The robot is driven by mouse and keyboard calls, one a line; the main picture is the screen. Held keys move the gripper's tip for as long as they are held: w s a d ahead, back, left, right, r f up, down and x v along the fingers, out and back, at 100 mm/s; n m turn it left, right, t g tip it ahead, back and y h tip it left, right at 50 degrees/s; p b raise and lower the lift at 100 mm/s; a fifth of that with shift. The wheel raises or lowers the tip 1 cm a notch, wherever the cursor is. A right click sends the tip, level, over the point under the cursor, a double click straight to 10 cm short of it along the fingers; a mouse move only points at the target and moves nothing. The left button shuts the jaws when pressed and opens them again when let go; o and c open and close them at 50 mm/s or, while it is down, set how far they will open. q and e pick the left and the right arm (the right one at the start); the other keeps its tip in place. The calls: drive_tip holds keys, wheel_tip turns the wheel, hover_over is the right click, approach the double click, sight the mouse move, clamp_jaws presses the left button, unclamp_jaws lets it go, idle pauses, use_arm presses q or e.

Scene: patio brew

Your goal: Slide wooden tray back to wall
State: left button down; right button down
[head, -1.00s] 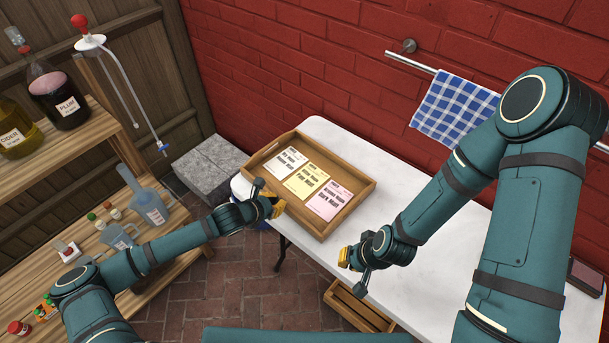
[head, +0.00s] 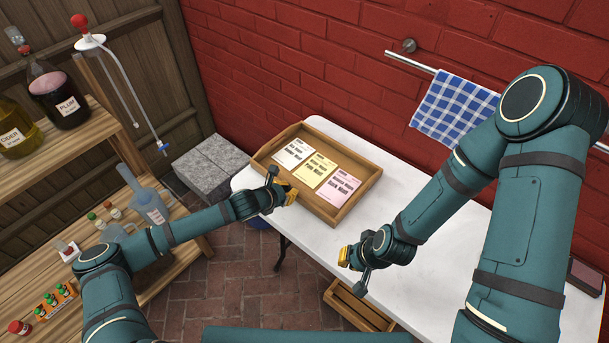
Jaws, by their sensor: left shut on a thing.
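The wooden tray (head: 349,207) lies on the white table (head: 430,243) at its left end, near the red brick wall (head: 300,62). A strip of bare tabletop shows between the tray and the wall. Three printed cards, white, yellow and pink, lie in the tray. My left gripper (head: 284,192) is at the tray's near left side, shut on its edge; its fingertips are partly hidden. My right gripper (head: 349,258) hangs over the table's front edge, clear of the tray. I cannot make out whether its fingers are apart.
A blue checked towel (head: 454,108) hangs from a rail on the wall. A grey block (head: 210,167) stands left of the table. Wooden shelves (head: 95,130) with bottles and jugs stand at left. A wooden crate (head: 352,306) is below the table's front edge.

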sight(305, 182)
use_arm(q)
drive_tip(key=shift+w+d+b, duration=0.15)
drive_tip(key=shift+w+d, duration=0.65)
drive_tip(key=shift+w, duration=0.25)
drive_tip(key=shift+w+d+b, duration=0.2)
drive_tip(key=shift+w+d, duration=0.65)
drive_tip(key=shift+w, duration=0.15)
drive_tip(key=shift+w+d+b, duration=0.15)
drive_tip(key=shift+w+d, duration=0.65)
drive_tip(key=shift+w, duration=0.25)
use_arm(e)
drive_tip(key=shift+f, duration=0.55)
